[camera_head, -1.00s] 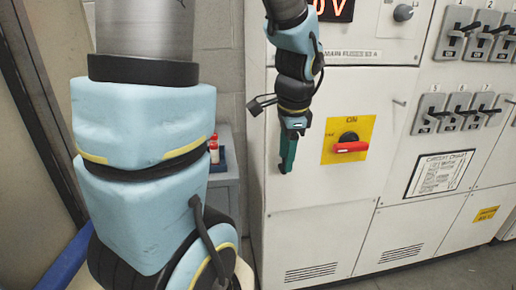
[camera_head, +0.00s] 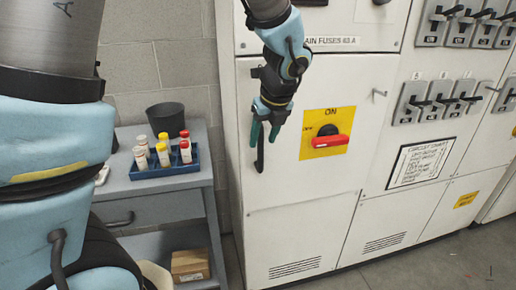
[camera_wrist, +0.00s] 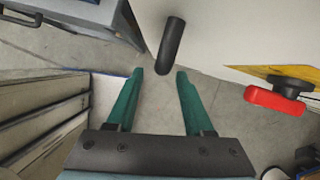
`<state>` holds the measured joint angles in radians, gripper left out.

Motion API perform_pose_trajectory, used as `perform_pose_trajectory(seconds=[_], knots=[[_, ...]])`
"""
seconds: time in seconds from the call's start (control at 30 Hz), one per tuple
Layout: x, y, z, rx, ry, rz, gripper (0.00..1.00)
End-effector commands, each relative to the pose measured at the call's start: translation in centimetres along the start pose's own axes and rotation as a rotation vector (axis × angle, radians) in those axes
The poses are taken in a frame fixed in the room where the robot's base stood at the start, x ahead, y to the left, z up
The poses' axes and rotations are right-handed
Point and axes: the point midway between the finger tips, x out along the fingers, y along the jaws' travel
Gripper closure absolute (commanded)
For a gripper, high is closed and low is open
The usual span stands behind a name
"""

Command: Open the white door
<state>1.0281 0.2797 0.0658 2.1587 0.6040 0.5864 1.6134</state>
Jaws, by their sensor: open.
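The white door (camera_head: 300,190) is a flat panel on the front of a white electrical cabinet. Its black bar handle (camera_head: 260,155) stands near the door's left edge and also shows in the wrist view (camera_wrist: 171,45). My gripper (camera_head: 265,136) is open with green fingers, in front of the door at the handle. In the wrist view my gripper (camera_wrist: 160,74) has the handle just beyond its fingertips, lined up with the gap between them. No grip on the handle shows. The door looks flush with the cabinet.
A red rotary switch (camera_head: 330,141) on a yellow plate sits on the door right of the handle. A grey cart (camera_head: 165,205) left of the cabinet carries a blue rack (camera_head: 165,172) of bottles and a dark cup (camera_head: 166,119). Bare floor shows in front.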

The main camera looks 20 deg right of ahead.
Motion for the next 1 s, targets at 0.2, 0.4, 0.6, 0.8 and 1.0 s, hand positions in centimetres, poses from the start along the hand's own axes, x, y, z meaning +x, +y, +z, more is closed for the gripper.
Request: perform_pose_trajectory(seconds=[0.2,0.4,0.6,0.8,1.0], knots=[[3.6,0.0,0.0,0.002,0.001,0.002,0.48],[5.0,0.0,0.0,-0.002,0.000,0.000,0.48],[5.2,0.0,0.0,-0.002,0.000,0.000,0.48],[5.2,0.0,0.0,-0.002,0.000,0.000,0.59],[5.2,0.0,0.0,-0.002,0.000,-0.001,0.82]])
